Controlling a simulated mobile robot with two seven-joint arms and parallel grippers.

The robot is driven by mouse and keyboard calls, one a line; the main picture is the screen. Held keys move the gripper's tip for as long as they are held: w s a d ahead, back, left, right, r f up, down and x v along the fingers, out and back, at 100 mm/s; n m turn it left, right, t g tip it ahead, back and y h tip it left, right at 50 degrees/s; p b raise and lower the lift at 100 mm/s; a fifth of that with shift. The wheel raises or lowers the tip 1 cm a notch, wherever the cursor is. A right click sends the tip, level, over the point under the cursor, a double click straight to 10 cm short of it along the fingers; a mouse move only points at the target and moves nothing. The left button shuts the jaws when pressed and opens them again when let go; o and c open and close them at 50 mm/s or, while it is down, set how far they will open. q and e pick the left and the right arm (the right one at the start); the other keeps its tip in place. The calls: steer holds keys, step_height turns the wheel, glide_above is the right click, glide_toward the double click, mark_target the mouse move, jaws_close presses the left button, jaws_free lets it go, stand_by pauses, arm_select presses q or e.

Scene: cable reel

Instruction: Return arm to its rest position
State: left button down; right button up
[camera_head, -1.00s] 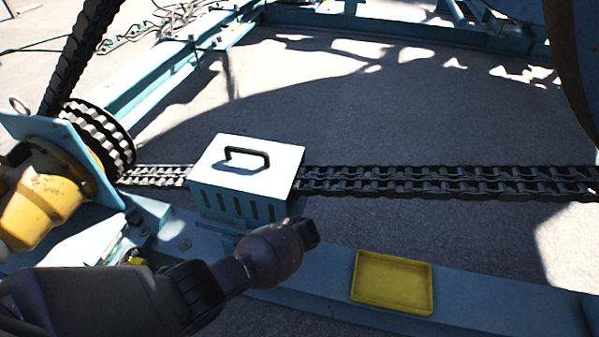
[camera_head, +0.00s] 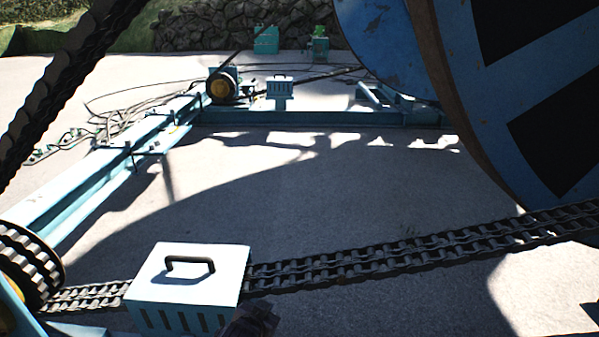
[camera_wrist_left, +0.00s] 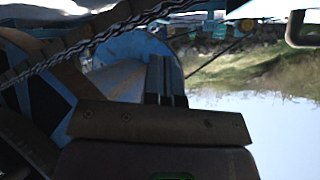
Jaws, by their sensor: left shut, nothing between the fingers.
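The dark end of my left arm (camera_head: 250,322) shows at the bottom edge of the head view, beside the right front corner of a white box; the rest of the arm is out of that view. In the left wrist view my left gripper (camera_wrist_left: 166,80) has its two dark fingers together with nothing between them. My right arm and gripper are not in view.
The white box (camera_head: 215,262), with a black handle (camera_head: 190,266), covers part of a double chain (camera_head: 400,262). A large blue reel (camera_head: 520,130) stands at right. A blue frame beam (camera_head: 110,180) runs along the left. The grey ground between is clear.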

arm_select(q)
steer(key=s+a+r+n+t+y, duration=0.1)
steer(key=s+a+n, duration=0.1)
steer(key=s+a, duration=0.75)
steer(key=s+a+r+n+y, duration=0.15)
steer(key=s+a, duration=0.45)
steer(key=s, duration=0.6)
steer(key=s+a+f+n+g, duration=0.1)
steer(key=s+a+f, duration=0.2)
steer(key=s, duration=0.6)
steer(key=shift+s+a+f+g+y+p, duration=0.2)
steer(key=shift+s+f+g+y+p, duration=0.15)
steer(key=shift+f, duration=0.35)
